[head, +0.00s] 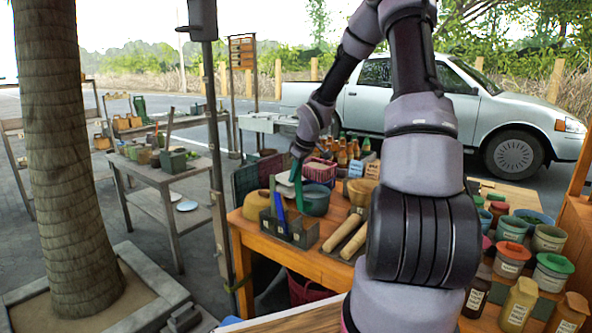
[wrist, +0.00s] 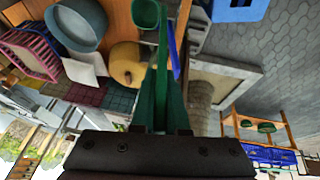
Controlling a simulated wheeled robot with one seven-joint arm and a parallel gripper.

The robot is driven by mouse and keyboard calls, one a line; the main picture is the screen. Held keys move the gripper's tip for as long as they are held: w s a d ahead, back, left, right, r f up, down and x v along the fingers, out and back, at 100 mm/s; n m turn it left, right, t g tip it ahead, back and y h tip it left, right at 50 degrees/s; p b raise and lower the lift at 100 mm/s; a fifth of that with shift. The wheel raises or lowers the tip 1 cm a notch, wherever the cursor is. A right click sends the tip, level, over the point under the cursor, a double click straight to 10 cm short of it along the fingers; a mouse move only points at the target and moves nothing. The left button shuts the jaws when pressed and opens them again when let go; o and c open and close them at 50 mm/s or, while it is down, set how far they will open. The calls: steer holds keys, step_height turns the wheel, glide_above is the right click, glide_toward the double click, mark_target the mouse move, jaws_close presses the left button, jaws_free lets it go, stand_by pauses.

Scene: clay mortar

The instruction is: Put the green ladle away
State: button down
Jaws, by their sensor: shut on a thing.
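My gripper (head: 299,152) is shut on the green ladle (head: 297,185), which hangs down from it. In the wrist view the ladle's green bowl (wrist: 145,14) shows beyond the closed fingers (wrist: 161,85). A dark grey compartmented holder (head: 303,236) stands at the table's front left corner, with a blue utensil (head: 280,211) upright in it. The ladle's lower end is at or just above this holder; I cannot tell whether it is inside a compartment. The blue utensil also shows beside the ladle in the wrist view (wrist: 175,45).
The orange wooden table (head: 262,240) is crowded. A grey-green pot (head: 316,203), a tan round vessel (head: 256,206), a red crate (head: 320,172) and two tan rolls (head: 343,232) surround the holder. A thin post (head: 221,200) stands just left of the table. Several jars fill the right.

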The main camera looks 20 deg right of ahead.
step_height(320, 180, down, 12)
steer(key=shift+r, duration=0.15)
stand_by(0.7)
steer(key=shift+d, duration=0.1)
steer(key=c, duration=0.8)
jaws_free()
steer(key=shift+c, duration=0.2)
